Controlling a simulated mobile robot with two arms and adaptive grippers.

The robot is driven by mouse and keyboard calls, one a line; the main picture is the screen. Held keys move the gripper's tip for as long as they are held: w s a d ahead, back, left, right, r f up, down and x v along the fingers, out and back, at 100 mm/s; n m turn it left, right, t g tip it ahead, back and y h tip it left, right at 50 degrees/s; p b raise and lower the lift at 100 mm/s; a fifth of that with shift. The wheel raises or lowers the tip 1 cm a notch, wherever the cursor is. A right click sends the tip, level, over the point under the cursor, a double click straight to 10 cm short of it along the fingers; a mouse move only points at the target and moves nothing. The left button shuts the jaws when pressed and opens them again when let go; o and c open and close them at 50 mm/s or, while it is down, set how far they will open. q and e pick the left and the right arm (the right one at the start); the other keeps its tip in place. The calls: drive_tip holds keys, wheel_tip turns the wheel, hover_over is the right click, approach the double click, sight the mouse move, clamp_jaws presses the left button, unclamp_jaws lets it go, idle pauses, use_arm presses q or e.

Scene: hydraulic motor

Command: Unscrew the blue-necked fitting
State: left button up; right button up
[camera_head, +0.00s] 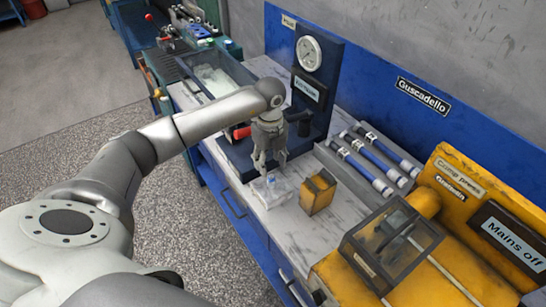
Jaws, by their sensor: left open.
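My left gripper (269,165) points down over the workbench, its fingers apart. Just below the fingertips stands a small pale, shiny block (271,193) with a bit of blue on its top. This blue bit (271,180) may be the blue-necked fitting; it is too small to tell its shape. The fingertips are close above it, and I cannot tell whether they touch it. The gripper seems to hold nothing. My right gripper is not in view.
A yellow block (318,192) stands right of the pale block. A pressure gauge (309,53) on a dark panel rises behind my gripper. Blue cylinders (365,166) lie in a tray at right. A yellow crimp press (440,235) fills the lower right. The bench's front edge is close.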

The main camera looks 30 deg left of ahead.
sight(272, 175)
use_arm(q)
drive_tip(key=f, duration=0.1)
drive_tip(key=f+b, duration=0.1)
drive_tip(key=f, duration=0.1)
drive_tip(key=shift+w, duration=0.25)
wheel_tip(272, 175, down, 4)
drive_tip(key=b, duration=0.3)
drive_tip(key=shift+r, duration=0.15)
drive_tip(key=shift+f, duration=0.3)
drive_tip(key=shift+w+f+b, duration=0.1)
drive_tip(key=shift+f+b, duration=0.1)
drive_tip(key=shift+b, duration=0.15)
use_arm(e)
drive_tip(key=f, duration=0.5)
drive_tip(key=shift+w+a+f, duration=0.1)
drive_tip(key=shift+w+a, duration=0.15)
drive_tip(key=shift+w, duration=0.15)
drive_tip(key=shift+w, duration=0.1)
